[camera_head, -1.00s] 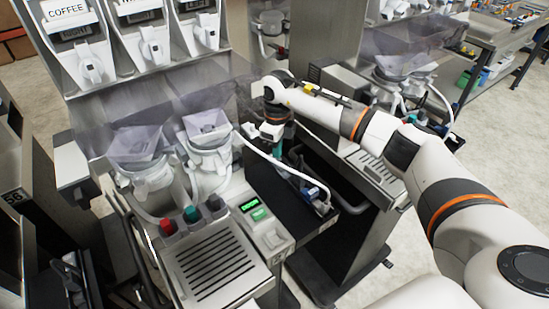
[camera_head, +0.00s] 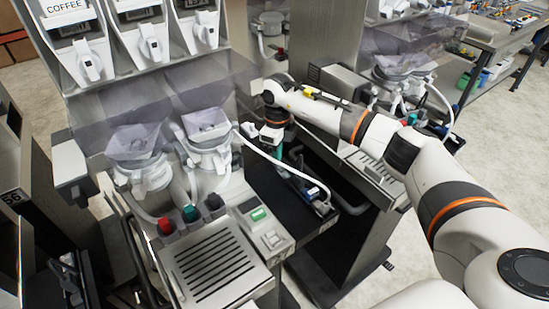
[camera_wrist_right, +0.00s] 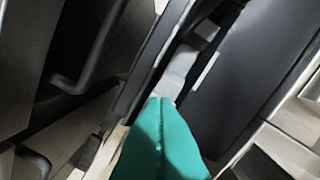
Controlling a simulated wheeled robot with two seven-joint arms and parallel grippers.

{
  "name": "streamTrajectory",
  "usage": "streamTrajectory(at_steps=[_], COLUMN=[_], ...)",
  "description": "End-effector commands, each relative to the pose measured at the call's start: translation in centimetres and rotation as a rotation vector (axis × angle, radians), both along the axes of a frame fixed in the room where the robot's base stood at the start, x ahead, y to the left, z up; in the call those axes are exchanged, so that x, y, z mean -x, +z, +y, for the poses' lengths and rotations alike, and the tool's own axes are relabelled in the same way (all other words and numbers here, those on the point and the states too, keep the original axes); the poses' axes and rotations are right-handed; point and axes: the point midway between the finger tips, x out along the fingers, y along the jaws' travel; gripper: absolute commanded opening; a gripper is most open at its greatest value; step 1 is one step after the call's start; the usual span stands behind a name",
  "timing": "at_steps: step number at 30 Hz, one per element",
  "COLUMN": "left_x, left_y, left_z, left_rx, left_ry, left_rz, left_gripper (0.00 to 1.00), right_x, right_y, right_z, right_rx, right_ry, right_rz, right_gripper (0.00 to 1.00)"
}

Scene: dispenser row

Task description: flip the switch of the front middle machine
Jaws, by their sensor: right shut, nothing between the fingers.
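The front middle machine (camera_head: 228,262) stands left of centre in the head view, with a drip tray, coloured knobs and white dispensers above. Its small display (camera_head: 248,206) is dark, and a green button (camera_head: 260,214) is beside it. A pale rocker-like control (camera_head: 271,240) sits on the front right corner; I cannot tell if it is the switch. My right gripper (camera_head: 273,152) is beyond the machine's right side, pointing down; its teal fingers are shut and empty. In the wrist view the fingertips (camera_wrist_right: 163,104) are close to a pale part between dark panels; contact is unclear. My left gripper is not in view.
A second machine (camera_head: 345,195) stands close on the right, leaving a narrow gap with a dark shelf (camera_head: 335,218) and a white hose (camera_head: 290,165). A workbench (camera_head: 490,50) is at the back right.

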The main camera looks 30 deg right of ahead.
Motion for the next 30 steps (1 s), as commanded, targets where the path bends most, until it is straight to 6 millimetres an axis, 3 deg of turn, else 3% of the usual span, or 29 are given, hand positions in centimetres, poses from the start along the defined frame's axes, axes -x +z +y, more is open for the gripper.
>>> streamTrajectory(at_steps=[24, 30], left_x=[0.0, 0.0], left_y=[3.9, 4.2], left_z=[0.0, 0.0], left_rx=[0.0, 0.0], left_ry=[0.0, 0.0], left_rz=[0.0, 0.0], left_gripper=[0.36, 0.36], right_x=[0.0, 0.1], right_y=[6.3, 6.9], right_z=[0.0, 0.0], right_rx=[0.001, 0.001], right_ry=[0.0, 0.0], right_rz=[0.001, 0.002], right_gripper=[0.0, 0.0])
